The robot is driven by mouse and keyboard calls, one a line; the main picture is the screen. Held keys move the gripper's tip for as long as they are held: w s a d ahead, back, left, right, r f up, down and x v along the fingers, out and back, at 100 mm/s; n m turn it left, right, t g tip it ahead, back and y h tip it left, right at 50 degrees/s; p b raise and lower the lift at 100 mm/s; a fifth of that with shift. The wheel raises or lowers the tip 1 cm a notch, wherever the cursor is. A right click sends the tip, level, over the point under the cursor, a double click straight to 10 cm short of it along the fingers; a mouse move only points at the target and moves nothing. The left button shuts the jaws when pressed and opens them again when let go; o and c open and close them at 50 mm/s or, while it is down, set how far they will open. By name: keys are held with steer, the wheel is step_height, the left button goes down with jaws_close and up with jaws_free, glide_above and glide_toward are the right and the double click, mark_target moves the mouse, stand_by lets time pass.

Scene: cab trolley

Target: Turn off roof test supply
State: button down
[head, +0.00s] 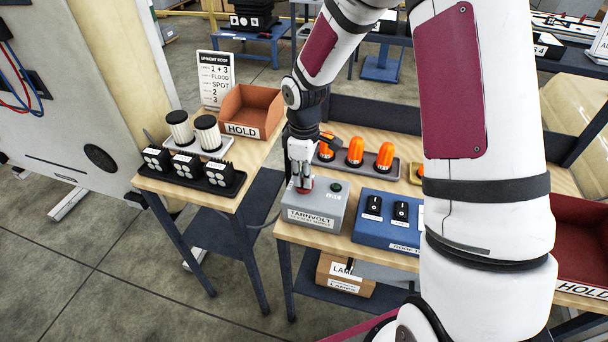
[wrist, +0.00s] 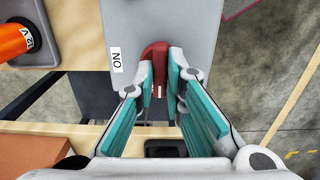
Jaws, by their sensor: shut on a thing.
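The grey supply box (head: 315,212) labelled TARNVOLT stands on the wooden bench at the centre of the head view. A red switch knob (head: 305,186) sits on its top. A small dark green lamp or button marked LIVE (head: 336,187) is beside it. My gripper (head: 302,178) points down onto the box top. In the wrist view its fingers (wrist: 161,92) are shut on the red knob (wrist: 155,55). An ON label (wrist: 117,60) shows on the box to the left of the knob. Much of the knob is hidden between the fingers.
Orange beacons (head: 355,152) stand on a tray behind the box. A blue switch box (head: 390,222) is just to the right. An orange HOLD bin (head: 250,110) and black lamps (head: 187,165) are on the left trolley. A red HOLD bin (head: 580,240) is at far right.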

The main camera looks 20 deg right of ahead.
steer(key=c, duration=1.7)
jaws_free()
steer(key=shift+o, duration=0.2)
steer(key=shift+r, duration=0.15)
step_height(320, 180, up, 12)
steer(key=s+r+m+t+h, duration=0.1)
steer(key=s+r+m+t, duration=0.3)
steer(key=s+r, duration=0.8)
steer(key=s+r+m+t+y, duration=0.1)
steer(key=s+r+m, duration=0.3)
steer(key=s+m, duration=0.3)
steer(key=s, duration=0.4)
steer(key=shift+s+r+t, duration=0.15)
steer(key=shift+s+t, duration=0.15)
